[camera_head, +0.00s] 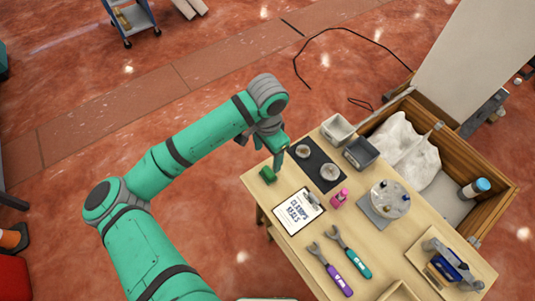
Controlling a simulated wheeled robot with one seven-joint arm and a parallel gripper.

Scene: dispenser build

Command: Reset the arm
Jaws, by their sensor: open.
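My green and grey arm reaches from the lower left towards the wooden table (300,253). The gripper looks small and is partly hidden by the arm's last link. It is open, and I see nothing held in it.
On the table are a clipboard (297,210), a pink item (340,197), purple (338,280) and teal (358,263) wrenches, a round clear dish (390,198), and white (338,129) and grey (361,152) bins. A wooden crate (497,212) stands behind.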

